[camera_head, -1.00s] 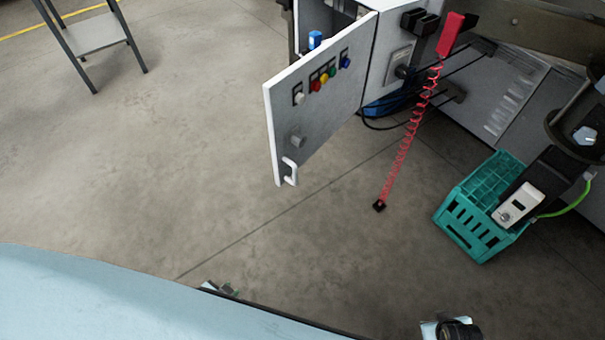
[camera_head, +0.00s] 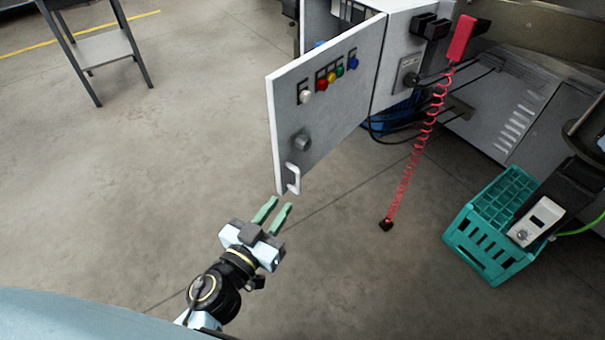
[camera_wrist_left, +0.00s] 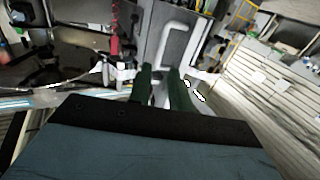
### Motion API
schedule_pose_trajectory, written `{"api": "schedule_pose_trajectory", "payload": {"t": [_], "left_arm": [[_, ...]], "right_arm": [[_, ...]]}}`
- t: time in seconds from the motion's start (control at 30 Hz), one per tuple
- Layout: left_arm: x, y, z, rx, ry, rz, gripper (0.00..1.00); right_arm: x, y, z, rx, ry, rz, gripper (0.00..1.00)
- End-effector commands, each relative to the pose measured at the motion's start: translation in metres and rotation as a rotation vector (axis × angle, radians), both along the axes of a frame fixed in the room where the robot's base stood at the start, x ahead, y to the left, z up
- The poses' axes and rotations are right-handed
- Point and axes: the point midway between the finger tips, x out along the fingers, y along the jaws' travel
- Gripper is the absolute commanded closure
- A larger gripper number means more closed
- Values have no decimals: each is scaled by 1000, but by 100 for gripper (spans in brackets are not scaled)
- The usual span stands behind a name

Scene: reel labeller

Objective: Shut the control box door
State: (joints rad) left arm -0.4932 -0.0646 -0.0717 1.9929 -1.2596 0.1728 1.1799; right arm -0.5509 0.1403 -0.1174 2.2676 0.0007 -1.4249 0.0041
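The control box door (camera_head: 325,105) stands open, swung out from the grey control box (camera_head: 403,60). Its face carries several coloured buttons, a round knob and a white handle (camera_head: 292,178) at the lower free corner. My left gripper (camera_head: 273,213) is just below the handle, its green fingers apart and pointing up toward it, with nothing between them. In the left wrist view the handle (camera_wrist_left: 180,42) is ahead of the two dark green fingers (camera_wrist_left: 163,88), which look apart from it. My right gripper is not seen.
A red pendant (camera_head: 462,38) hangs by a coiled cord beside the box. A green crate (camera_head: 497,225) stands on the floor at the right. A grey shelf stand (camera_head: 97,45) is at the upper left. The floor left of the door is clear.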

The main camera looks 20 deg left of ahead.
Motion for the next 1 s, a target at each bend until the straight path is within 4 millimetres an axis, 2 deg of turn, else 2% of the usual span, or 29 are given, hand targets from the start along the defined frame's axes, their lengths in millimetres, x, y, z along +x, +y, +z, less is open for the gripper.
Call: {"api": "schedule_pose_trajectory", "payload": {"t": [0.3, 0.5, 0.7, 1.0], "left_arm": [[64, -13, 2, 2, -4, 0, 80], [94, -19, 0, 2, -1, 0, 80], [108, -22, 0, 1, 1, 0, 80], [109, -22, 0, 0, 1, 0, 80]], "right_arm": [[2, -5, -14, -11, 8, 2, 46], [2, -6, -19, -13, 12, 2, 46], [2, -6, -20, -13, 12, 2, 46], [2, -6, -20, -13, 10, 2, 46]]}}
